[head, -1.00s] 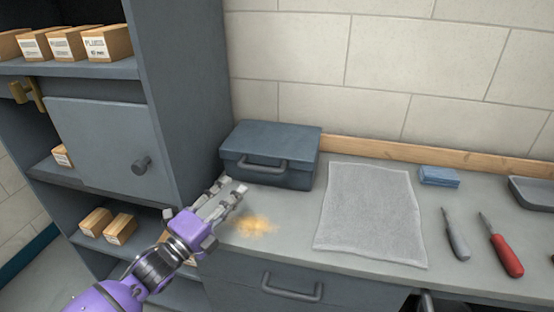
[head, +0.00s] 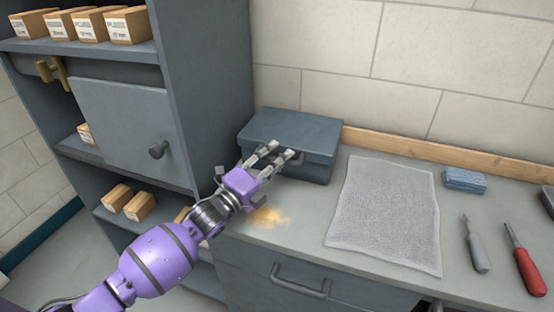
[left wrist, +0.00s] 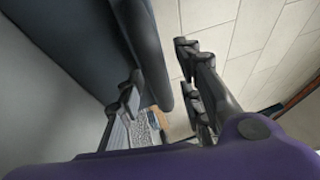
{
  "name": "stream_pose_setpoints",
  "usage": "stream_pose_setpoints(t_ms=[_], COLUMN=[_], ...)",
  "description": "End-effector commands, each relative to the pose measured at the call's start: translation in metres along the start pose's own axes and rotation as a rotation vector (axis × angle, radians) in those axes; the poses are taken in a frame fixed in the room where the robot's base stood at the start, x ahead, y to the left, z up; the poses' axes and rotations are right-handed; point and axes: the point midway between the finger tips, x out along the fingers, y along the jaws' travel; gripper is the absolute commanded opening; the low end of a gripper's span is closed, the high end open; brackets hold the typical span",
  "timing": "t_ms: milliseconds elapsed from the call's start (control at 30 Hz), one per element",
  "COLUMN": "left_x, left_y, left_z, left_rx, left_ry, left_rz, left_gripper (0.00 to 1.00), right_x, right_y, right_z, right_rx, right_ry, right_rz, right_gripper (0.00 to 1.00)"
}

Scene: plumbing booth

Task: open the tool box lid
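The tool box (head: 300,128) is a dark blue-grey box at the back left of the counter, against the wall. Its lid is shut. My left gripper (head: 277,154) is at the front of the box and hides much of the front face and its handle. In the left wrist view the gripper (left wrist: 160,88) is open, its fingers well apart. A rounded dark blue-grey bar or edge of the box (left wrist: 148,50) shows between the fingers; I cannot tell whether they touch it. My right gripper is not in view.
A grey cabinet (head: 212,80) with small cartons stands close on the left. A grey cloth (head: 385,215), a blue sponge (head: 464,182), a grey-handled tool (head: 475,245) and a red-handled screwdriver (head: 527,265) lie to the right. A yellowish patch (head: 268,219) marks the counter.

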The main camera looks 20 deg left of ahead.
Motion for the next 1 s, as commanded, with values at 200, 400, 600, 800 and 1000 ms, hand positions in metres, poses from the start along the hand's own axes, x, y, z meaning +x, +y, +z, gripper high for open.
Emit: stream_pose_setpoints(t_ms=[200, 400, 600, 800, 1000], left_x=[0.0002, 0.0001, 0.0000, 0.0000, 0.0008], left_y=[0.0007, 0.0005, 0.0005, 0.0002, -0.0059], left_z=[-0.0001, 0.0001, 0.0001, 0.0006, 0.0076], left_rx=[-0.001, 0.000, 0.000, 0.002, 0.005], left_ry=[0.000, 0.000, 0.000, 0.000, 0.000], left_rz=[0.001, 0.001, 0.001, 0.001, 0.000], left_gripper=[0.34, 0.08, 0.00, 0.00, 0.00], right_x=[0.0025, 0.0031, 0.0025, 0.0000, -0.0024], right_y=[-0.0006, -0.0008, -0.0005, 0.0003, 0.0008], right_z=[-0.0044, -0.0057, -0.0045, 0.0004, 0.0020], right_rx=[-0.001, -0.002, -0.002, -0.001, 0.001], right_ry=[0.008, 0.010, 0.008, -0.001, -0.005], right_rz=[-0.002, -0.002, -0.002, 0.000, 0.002], right_gripper=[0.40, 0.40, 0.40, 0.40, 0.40])
